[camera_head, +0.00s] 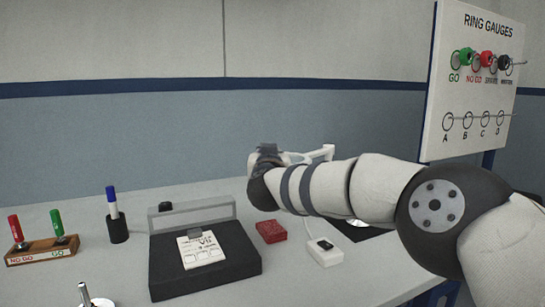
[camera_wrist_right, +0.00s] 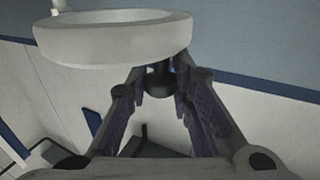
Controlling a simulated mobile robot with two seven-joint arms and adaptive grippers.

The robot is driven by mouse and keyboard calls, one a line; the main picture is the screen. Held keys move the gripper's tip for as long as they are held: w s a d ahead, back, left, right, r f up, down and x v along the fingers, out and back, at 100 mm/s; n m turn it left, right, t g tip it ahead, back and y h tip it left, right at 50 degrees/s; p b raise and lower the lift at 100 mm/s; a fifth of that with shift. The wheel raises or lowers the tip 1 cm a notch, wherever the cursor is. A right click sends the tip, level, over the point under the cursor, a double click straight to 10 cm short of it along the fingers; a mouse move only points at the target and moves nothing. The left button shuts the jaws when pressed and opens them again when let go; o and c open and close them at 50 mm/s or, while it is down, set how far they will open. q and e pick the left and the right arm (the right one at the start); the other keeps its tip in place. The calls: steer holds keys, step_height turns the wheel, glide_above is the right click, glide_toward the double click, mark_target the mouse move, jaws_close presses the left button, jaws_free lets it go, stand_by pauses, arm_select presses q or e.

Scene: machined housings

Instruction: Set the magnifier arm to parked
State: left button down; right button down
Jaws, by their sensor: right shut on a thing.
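The magnifier (camera_wrist_right: 112,40) shows in the right wrist view as a pale ring-shaped head, just beyond my fingertips. In the head view, a white part (camera_head: 318,154), likely the magnifier, shows behind my right wrist. My right gripper (camera_wrist_right: 158,78) is shut on a small dark knob (camera_wrist_right: 160,86) below the ring's edge. In the head view my right arm reaches in from the right and its hand hides most of the magnifier. My left gripper is in neither view.
On the grey bench stand a wooden gauge holder (camera_head: 41,252), a pen cup (camera_head: 117,230), a black stand with a card (camera_head: 205,272), a red block (camera_head: 271,231) and a small white box (camera_head: 325,252). A ring gauge board (camera_head: 470,95) stands at the right.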

steer(key=shift+d, duration=0.1)
steer(key=c, duration=1.4)
jaws_free()
steer(key=shift+w+f, duration=0.1)
steer(key=shift+f, duration=0.05)
steer(key=shift+o, duration=0.2)
